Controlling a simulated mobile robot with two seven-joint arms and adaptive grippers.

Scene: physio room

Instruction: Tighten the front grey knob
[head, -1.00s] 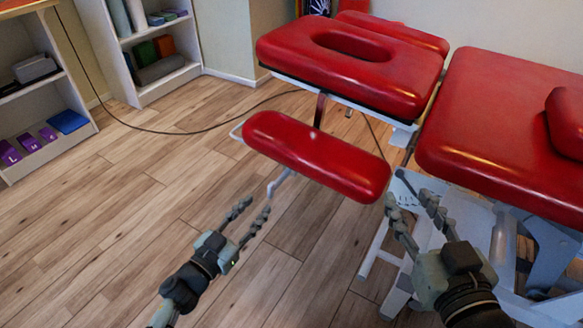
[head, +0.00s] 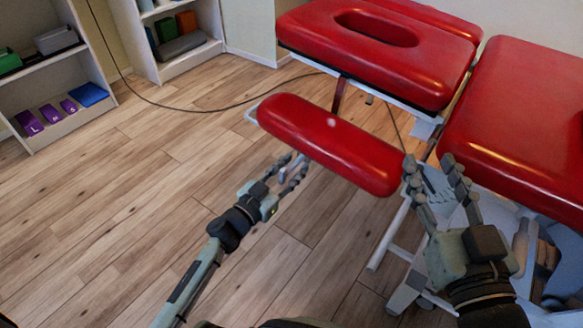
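No grey knob can be made out; the space under the red front armrest pad (head: 330,143) is partly hidden by the pad and my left gripper. My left gripper (head: 297,166) is at the pad's near left underside, its fingers apart, with nothing seen between them. I cannot tell whether it touches anything there. My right gripper (head: 437,168) is open and empty, fingers pointing up, just right of the pad's right end and in front of the table frame. The red treatment table's headrest section (head: 400,65) has an oval face hole.
The red main section (head: 520,130) of the table stands at right, over a pale metal frame (head: 388,235). A dark cable (head: 215,108) runs across the wooden floor (head: 120,215). Shelves (head: 65,125) with purple and blue blocks stand at left.

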